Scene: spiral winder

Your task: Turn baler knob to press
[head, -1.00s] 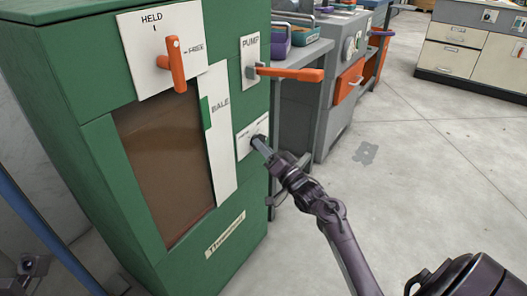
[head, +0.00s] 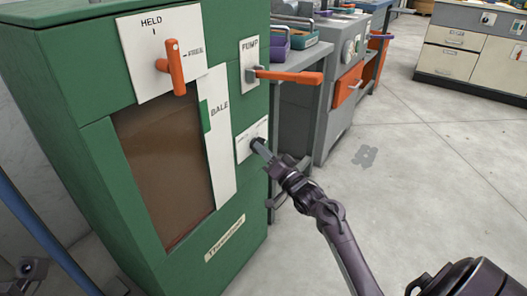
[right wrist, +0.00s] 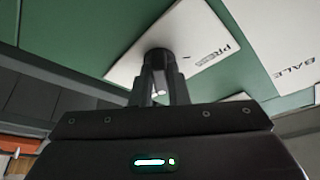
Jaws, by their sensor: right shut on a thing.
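The green baler (head: 95,150) stands at the left in the head view. A small white plate (head: 243,147) low on its right side carries the dark round knob (head: 257,144). My right gripper (head: 262,150) is at this knob, with its fingers shut on it. In the right wrist view the knob (right wrist: 158,56) sits between the fingertips of my right gripper (right wrist: 160,72), on a white plate (right wrist: 205,38) where the word PRESS is readable. The knob's pointer is hidden or too small to read.
An orange handle (head: 176,68) stands on the HELD/FREE plate (head: 140,56). An orange pump lever (head: 290,77) sticks out above my right gripper. A white BALE strip (head: 221,140) is beside the brown window (head: 165,165). Grey machines (head: 325,120) stand behind; the floor at right is clear.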

